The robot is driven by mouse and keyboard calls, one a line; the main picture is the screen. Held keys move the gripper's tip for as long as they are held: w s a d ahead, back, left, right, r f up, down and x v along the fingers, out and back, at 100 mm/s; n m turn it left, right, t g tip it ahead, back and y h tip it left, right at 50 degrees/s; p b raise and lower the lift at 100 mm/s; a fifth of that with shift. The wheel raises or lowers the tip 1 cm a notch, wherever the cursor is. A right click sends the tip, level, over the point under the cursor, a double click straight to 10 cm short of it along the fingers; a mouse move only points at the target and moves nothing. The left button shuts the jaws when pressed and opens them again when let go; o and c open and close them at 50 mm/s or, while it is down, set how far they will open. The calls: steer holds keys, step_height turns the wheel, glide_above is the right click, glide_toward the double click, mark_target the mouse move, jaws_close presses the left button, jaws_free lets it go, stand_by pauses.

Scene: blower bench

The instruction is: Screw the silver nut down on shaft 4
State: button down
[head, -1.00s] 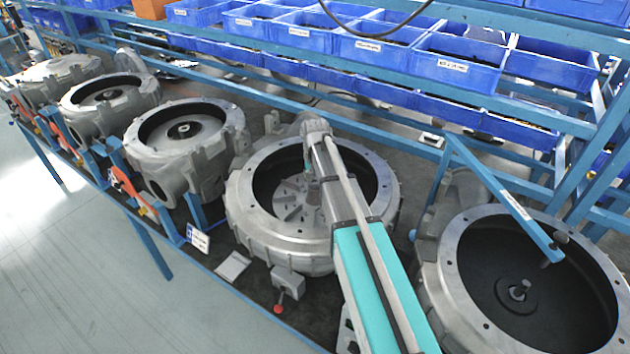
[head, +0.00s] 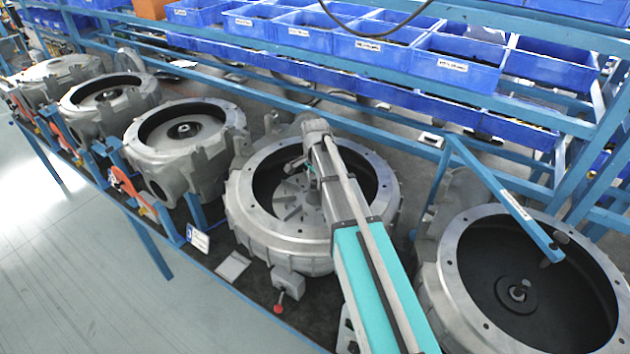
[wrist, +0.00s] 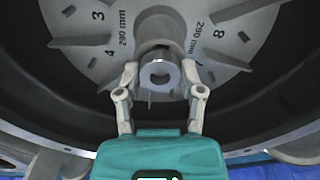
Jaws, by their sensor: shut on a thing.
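The silver nut (wrist: 160,76) is a short, bright round piece with a dark hole, between my gripper's fingertips (wrist: 159,74) in the wrist view. My gripper is shut on it. Behind it is the hub of a grey impeller disc (wrist: 100,36) marked with numbers and "290 mm". In the head view this finned disc (head: 288,200) lies inside the housing under my arm. My gripper (head: 305,166) reaches into that housing, partly hidden by my own arm. The shaft is hidden behind the nut and hub, so I cannot tell how far down the nut sits.
The housing's bolted rim (head: 247,222) surrounds my gripper. Another open housing (head: 447,290) with a bare central shaft (head: 518,291) stands at the right. Several more housings (head: 187,160) line the bench to the left.

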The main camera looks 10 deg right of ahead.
steer(key=m, duration=0.4)
steer(key=shift+m, duration=0.3)
steer(key=m, duration=0.4)
steer(key=shift+m, duration=0.4)
steer(key=shift+c, duration=2.4)
jaws_free()
steer(key=shift+n, duration=0.3)
